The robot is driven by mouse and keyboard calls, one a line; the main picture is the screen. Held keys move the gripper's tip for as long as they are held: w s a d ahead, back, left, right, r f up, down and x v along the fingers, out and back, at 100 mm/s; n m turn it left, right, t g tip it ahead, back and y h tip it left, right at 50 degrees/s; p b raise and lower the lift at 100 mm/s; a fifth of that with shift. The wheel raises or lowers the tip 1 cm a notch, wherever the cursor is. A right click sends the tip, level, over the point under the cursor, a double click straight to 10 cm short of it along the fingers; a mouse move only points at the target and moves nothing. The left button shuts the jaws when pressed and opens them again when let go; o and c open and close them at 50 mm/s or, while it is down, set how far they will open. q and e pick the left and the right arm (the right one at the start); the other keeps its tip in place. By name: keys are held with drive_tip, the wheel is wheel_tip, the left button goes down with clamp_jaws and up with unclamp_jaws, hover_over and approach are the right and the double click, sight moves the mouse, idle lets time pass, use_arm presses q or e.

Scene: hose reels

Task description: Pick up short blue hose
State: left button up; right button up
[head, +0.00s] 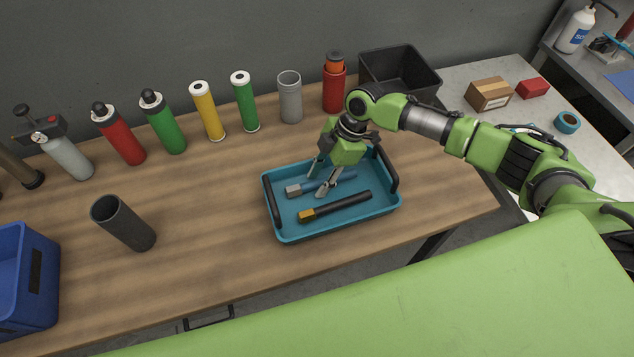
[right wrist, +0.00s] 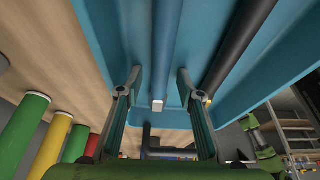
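A short blue hose (head: 341,178) with a silver end lies in the teal tray (head: 290,235). My right gripper (head: 316,185) is open over it, fingers pointing down, one on each side of the hose as seen from the head. In the right wrist view the blue hose (right wrist: 165,50) runs between the open fingers (right wrist: 158,77); I cannot tell whether they touch it. A black hose (head: 347,205) with a yellow end lies beside it in the tray and also shows in the right wrist view (right wrist: 236,40). My left gripper is not in view.
Several coloured cylinders, such as a green one (head: 245,102) and a grey one (head: 290,98), stand along the back. A black bin (head: 399,62) is behind the tray. A dark tube (head: 124,224) and a blue crate (head: 27,285) are at left. The wooden table between is clear.

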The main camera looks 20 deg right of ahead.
clamp_jaws()
drive_tip(key=shift+r, duration=0.1)
